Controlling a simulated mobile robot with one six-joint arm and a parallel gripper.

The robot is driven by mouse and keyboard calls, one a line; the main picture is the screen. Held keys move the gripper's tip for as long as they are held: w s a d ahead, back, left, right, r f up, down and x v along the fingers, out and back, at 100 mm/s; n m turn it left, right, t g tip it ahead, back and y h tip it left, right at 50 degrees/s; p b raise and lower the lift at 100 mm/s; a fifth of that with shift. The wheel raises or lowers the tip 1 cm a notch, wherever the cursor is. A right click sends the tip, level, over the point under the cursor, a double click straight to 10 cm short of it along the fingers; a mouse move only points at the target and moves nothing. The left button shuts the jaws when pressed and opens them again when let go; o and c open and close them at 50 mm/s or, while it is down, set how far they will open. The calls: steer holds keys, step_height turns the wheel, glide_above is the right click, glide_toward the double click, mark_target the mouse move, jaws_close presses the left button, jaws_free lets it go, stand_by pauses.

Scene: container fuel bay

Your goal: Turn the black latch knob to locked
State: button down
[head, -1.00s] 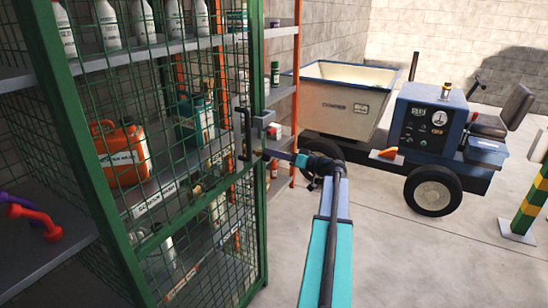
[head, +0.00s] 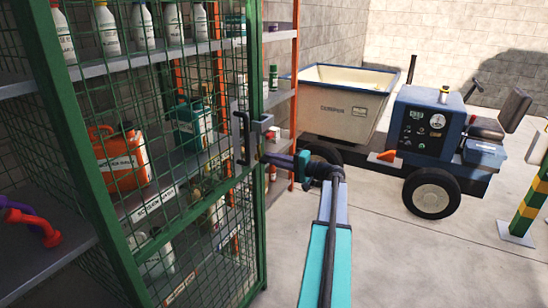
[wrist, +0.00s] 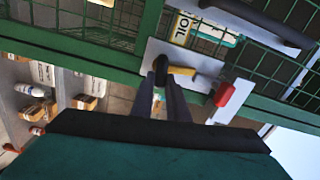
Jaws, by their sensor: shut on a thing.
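The black latch knob (wrist: 178,63) sits on a grey plate (wrist: 153,52) on the green door frame in the wrist view. A yellow piece shows beside the knob, and a red piece (wrist: 233,98) sits to its right. My gripper (wrist: 168,75) is shut on the knob; its dark fingers partly hide it. In the head view my gripper (head: 265,158) reaches the door's edge just below the latch plate (head: 262,123); the knob is too small and covered to make out there.
The green mesh door (head: 185,150) stands shut before shelves of bottles and an orange fuel can (head: 122,158). A black pull handle (head: 241,137) is left of the latch. A dumper (head: 345,105) stands behind my arm.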

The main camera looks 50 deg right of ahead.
steer(key=shift+d+m, duration=0.15)
steer(key=shift+m, duration=0.75)
steer(key=shift+f, duration=0.1)
steer(key=c, duration=1.8)
jaws_free()
steer(key=shift+o, duration=0.4)
steer(key=shift+s, duration=0.15)
steer(key=v, duration=1.3)
steer(key=shift+s+b, duration=0.35)
steer(key=shift+b, duration=0.1)
steer(key=shift+f, duration=0.1)
